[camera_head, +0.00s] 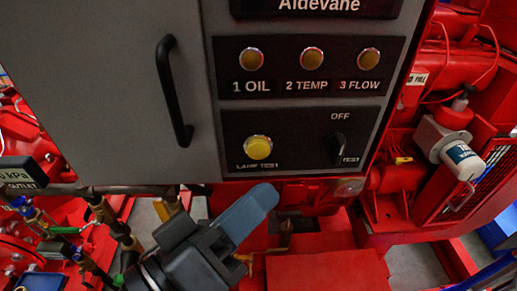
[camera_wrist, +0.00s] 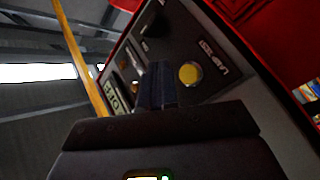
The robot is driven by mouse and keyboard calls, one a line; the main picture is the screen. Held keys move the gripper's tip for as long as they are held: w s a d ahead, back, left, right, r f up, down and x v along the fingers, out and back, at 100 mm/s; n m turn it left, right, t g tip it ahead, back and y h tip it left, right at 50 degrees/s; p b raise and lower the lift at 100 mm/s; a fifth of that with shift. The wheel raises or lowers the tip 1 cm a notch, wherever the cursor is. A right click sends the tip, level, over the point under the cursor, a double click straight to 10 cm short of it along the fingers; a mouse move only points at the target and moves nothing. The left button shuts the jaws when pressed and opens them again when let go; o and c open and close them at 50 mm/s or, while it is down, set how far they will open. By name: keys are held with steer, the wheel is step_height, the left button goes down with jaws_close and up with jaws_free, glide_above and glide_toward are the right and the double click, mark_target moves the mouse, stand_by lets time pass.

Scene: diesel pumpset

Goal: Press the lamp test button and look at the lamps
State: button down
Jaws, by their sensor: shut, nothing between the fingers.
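The lamp test button (camera_head: 258,147) is a round yellow button labelled LAMP TEST on the lower dark plate of the grey cabinet. It also shows in the wrist view (camera_wrist: 190,73), just right of my fingers. Above it are the lamps 1 OIL (camera_head: 251,57), 2 TEMP (camera_head: 312,58) and 3 FLOW (camera_head: 369,58), all amber-brown; I cannot tell surely whether they are lit. My gripper (camera_head: 262,200) is shut and empty, below the button in the head view and apart from it there. In the wrist view its fingers (camera_wrist: 157,85) partly hide the panel.
A black selector knob (camera_head: 338,145) marked OFF and TEST sits right of the button. A black door handle (camera_head: 173,92) stands out at left. Pipes and valves (camera_head: 100,210) lie lower left, and a white filter (camera_head: 462,160) with red machinery is at right.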

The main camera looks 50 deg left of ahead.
steer(key=shift+w+a+b, duration=0.2)
steer(key=shift+w+a, duration=0.4)
steer(key=shift+a, duration=0.2)
steer(key=shift+w+a+b, duration=0.15)
steer(key=shift+w+a, duration=0.45)
steer(key=shift+a, duration=0.15)
steer(key=shift+w+a, duration=0.1)
stand_by(0.9)
steer(key=shift+w+a, duration=0.15)
steer(key=shift+a, duration=0.1)
steer(key=shift+w+a+b, duration=0.25)
steer(key=shift+a+b, duration=0.05)
stand_by(0.8)
steer(key=shift+s+d, duration=0.1)
stand_by(0.3)
steer(key=shift+s+d, duration=0.4)
steer(key=shift+d, duration=0.15)
steer(key=shift+s+d+p, duration=0.15)
steer(key=shift+s+d, duration=0.65)
steer(key=shift+d, duration=0.2)
steer(key=shift+s+d+p, duration=0.15)
steer(key=shift+s+d, duration=0.6)
steer(key=shift+d, duration=0.25)
